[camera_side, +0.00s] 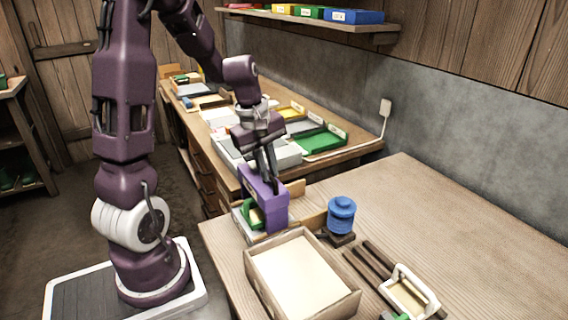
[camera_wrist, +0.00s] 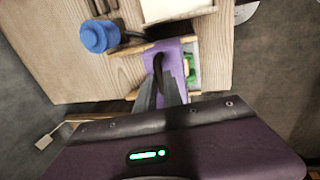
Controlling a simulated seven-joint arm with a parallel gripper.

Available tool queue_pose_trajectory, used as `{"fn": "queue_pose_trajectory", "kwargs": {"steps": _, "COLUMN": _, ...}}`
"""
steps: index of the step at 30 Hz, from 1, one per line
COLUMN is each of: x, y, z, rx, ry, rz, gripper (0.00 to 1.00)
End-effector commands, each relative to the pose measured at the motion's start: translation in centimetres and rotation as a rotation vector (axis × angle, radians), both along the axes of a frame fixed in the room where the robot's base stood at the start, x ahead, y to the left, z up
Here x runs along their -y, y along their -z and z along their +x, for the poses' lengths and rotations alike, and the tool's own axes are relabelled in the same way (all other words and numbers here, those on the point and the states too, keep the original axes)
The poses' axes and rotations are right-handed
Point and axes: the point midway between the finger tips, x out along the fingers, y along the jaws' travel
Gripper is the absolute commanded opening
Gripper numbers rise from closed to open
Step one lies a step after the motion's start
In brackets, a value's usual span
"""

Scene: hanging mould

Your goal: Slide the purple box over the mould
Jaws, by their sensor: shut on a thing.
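The purple box (camera_side: 274,212) is upright near the left edge of the front table, and its purple top shows in the wrist view (camera_wrist: 172,46). My gripper (camera_side: 270,178) is shut on the upper part of the purple box; in the wrist view its dark fingers (camera_wrist: 160,72) meet at the box. A green piece (camera_side: 254,216), which looks like the mould, sits right beside the box, low on its left. It shows partly in the wrist view (camera_wrist: 191,68). The box hides some of it, and I cannot tell whether they touch or overlap.
A wooden stand (camera_side: 311,217) is behind the box. A blue lidded jar (camera_side: 341,214) stands to the right. An open wooden tray (camera_side: 300,275) is in front. Dark bars (camera_side: 368,262) and a white-framed tool (camera_side: 409,293) lie at right. The table's back right is clear.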

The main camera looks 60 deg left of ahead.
Motion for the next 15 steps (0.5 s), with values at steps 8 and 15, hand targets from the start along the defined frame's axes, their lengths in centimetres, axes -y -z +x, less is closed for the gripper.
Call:
{"fn": "queue_pose_trajectory", "kwargs": {"steps": 8, "x": -0.02, "y": 0.07, "z": -0.53, "rx": -0.009, "ry": -0.001, "rz": -0.002, "gripper": 0.00}}
{"fn": "queue_pose_trajectory", "kwargs": {"steps": 15, "x": 0.00, "y": 0.07, "z": -0.45, "rx": -0.009, "ry": 0.000, "rz": -0.003, "gripper": 0.33}}
